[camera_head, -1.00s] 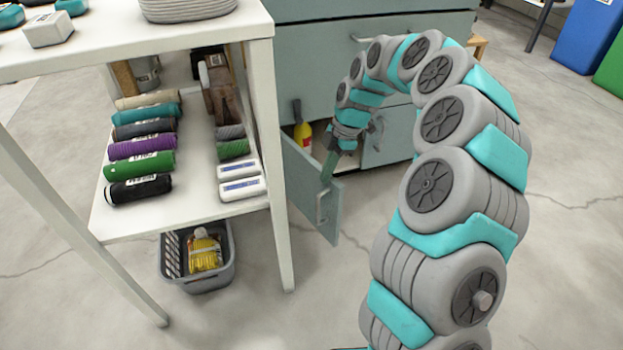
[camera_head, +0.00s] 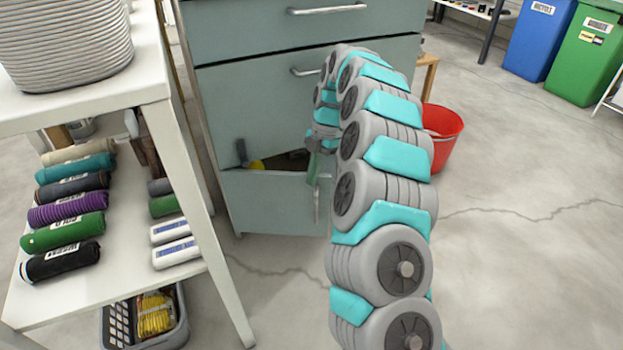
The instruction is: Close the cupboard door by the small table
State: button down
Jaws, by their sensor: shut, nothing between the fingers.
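The grey-green cupboard door (camera_head: 268,205) is at the bottom of the cabinet (camera_head: 250,105). It stands slightly ajar, with a dark gap along its top where part of the inside and something yellow show. Its upright handle (camera_head: 317,205) is near its right edge. My gripper (camera_head: 313,168) is shut and empty, pointing down at the door's upper right, close by the handle. My arm hides the cabinet's right part, and I cannot tell whether the fingers touch the door. A small wooden table (camera_head: 430,72) is partly visible behind the cabinet's right side.
A white shelf table (camera_head: 215,285) with rolls and boxes stands close on the left, a grey basket (camera_head: 178,335) under it. A red bucket (camera_head: 443,130) stands right of my arm. Blue (camera_head: 540,38) and green (camera_head: 590,55) bins are far right.

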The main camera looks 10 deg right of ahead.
jog(key=shift+w+d, duration=0.15)
jog(key=shift+w, duration=0.3)
jog(key=shift+s, duration=0.1)
